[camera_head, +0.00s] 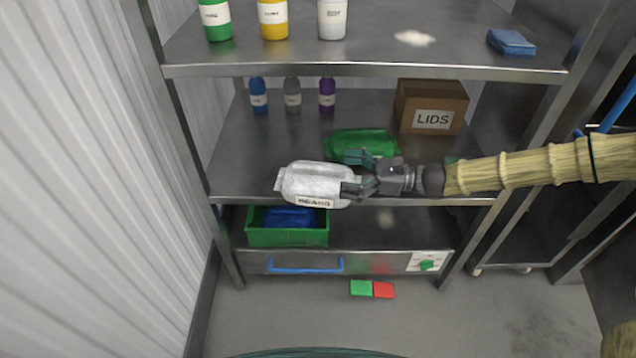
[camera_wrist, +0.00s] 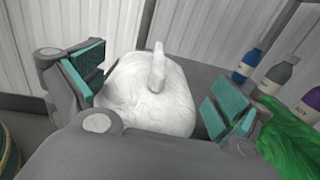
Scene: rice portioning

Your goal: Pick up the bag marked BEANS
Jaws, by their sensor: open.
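The white bag marked BEANS (camera_head: 313,183) lies on the middle shelf (camera_head: 245,150) near its front edge, its label facing front. My gripper (camera_head: 358,172) is open at the right end of the bag. In the wrist view the white bag (camera_wrist: 150,95) sits between the two teal-padded fingers of my gripper (camera_wrist: 152,92), with its tied-looking end standing up. Gaps show on both sides near the pads; I cannot tell whether either finger touches the bag.
A green bag (camera_head: 362,142) lies right behind my gripper; it also shows in the wrist view (camera_wrist: 290,135). A LIDS box (camera_head: 432,106) and several bottles (camera_head: 292,95) stand farther back. The upper shelf (camera_head: 365,68) overhangs. A green bin (camera_head: 287,237) sits below.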

